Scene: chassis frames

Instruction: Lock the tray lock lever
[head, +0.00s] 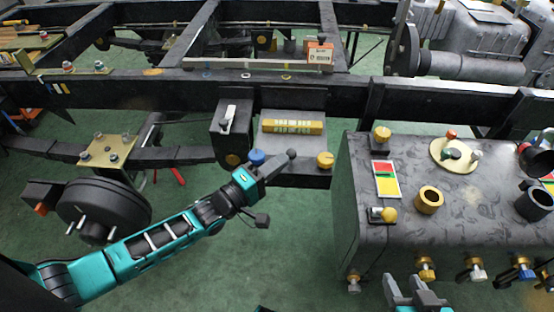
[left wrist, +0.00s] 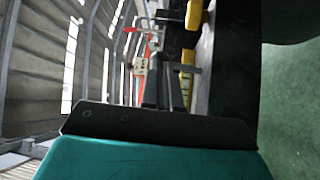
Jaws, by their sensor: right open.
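I cannot tell for sure which part is the tray lock lever. A small lever with a pale handle (head: 228,117) stands tilted on a dark box, left of a grey tray-like unit (head: 309,144) with a yellow bar (head: 292,127). My left gripper (head: 282,161) is at the front of this unit, between a blue knob (head: 257,157) and a yellow knob (head: 325,160). Its finger gap is not clear. The left wrist view shows dark frame parts and yellow shapes (left wrist: 194,15) beyond the gripper. My right gripper (head: 416,291) is open and empty at the bottom edge.
A dark tank (head: 360,160) with yellow fittings, a ring (head: 428,200) and several valves fills the right. Dark chassis rails (head: 120,91) cross behind. Green floor is open between hub and tank.

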